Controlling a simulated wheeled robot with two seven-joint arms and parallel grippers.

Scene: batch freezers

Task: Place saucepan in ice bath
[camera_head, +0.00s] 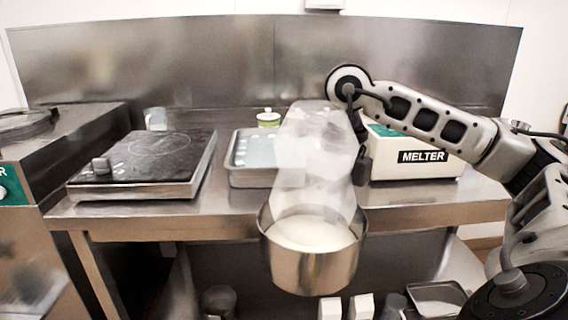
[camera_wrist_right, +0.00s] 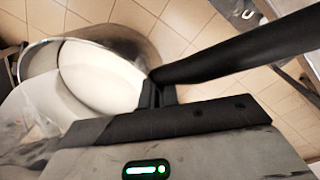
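The steel saucepan (camera_head: 312,262), with white liquid inside, hangs in the air in front of the table edge, roughly level. It also shows in the right wrist view (camera_wrist_right: 38,62), above the tiled floor. My right gripper (camera_wrist_right: 158,97) is at the pan's rim and appears shut on its dark handle (camera_wrist_right: 235,55). In the head view the grip is mostly hidden by white vapour (camera_head: 315,160). A shallow metal tray (camera_head: 236,175), apparently the ice bath, sits on the table behind and left of the pan; vapour covers its right part. My left gripper is out of view.
A black-topped hotplate (camera_head: 150,160) stands left of the tray. A white box labelled MELTER (camera_head: 415,165) stands to the right, behind my right arm. A small green-and-white tub (camera_head: 268,118) is behind the tray. Containers (camera_head: 440,298) sit on the lower shelf.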

